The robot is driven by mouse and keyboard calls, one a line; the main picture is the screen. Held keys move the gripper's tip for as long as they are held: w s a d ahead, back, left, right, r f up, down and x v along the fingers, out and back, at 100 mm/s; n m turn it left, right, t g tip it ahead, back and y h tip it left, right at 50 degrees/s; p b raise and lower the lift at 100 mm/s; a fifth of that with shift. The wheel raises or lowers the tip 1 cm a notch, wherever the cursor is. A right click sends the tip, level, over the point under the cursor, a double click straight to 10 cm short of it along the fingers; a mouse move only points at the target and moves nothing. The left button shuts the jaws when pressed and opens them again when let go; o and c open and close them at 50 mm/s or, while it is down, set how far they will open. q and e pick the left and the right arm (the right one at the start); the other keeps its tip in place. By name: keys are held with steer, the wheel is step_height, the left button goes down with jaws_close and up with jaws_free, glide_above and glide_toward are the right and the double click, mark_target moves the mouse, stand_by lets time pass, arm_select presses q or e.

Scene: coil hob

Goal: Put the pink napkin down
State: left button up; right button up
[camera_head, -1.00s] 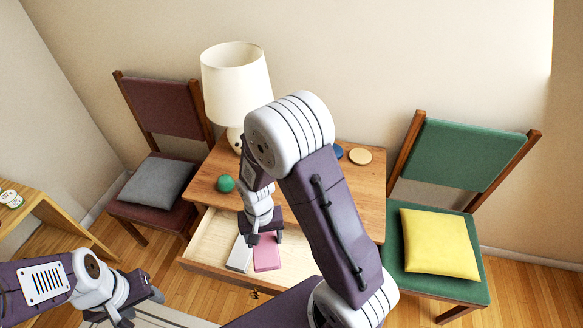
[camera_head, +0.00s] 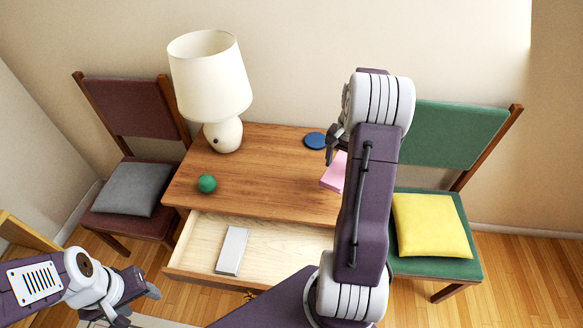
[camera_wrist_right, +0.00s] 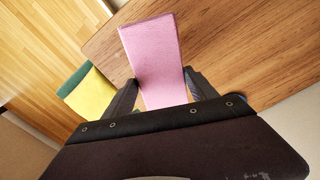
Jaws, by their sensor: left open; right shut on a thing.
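The pink napkin (camera_head: 335,172) is a folded pink rectangle above the right part of the wooden table (camera_head: 262,170). My right gripper (camera_head: 336,148) is shut on it, and my right arm hides part of it. In the right wrist view the napkin (camera_wrist_right: 152,60) is between the two fingers and stretches out past their tips. I cannot tell whether it touches the tabletop (camera_wrist_right: 225,50). My left gripper (camera_head: 140,302) is open and empty at the lower left, away from the table.
A white lamp (camera_head: 222,135), a green ball (camera_head: 207,183) and a blue coaster (camera_head: 315,140) stand on the table. The open drawer (camera_head: 275,240) holds a white box (camera_head: 232,250). Chairs with a grey cushion (camera_head: 131,188) and a yellow cushion (camera_head: 431,225) flank it. The table's middle is clear.

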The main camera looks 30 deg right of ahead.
glide_above(306, 180)
step_height(306, 180, down, 7)
steer(key=shift+r, duration=0.15)
step_height(306, 180, down, 4)
steer(key=shift+b, duration=0.55)
steer(key=shift+w, duration=0.1)
steer(key=shift+f, duration=0.2)
steer(key=o, duration=1.3)
steer(key=shift+o, duration=0.2)
step_height(306, 180, up, 12)
steer(key=p, duration=0.1)
steer(key=shift+r+p, duration=0.25)
steer(key=shift+p, duration=0.1)
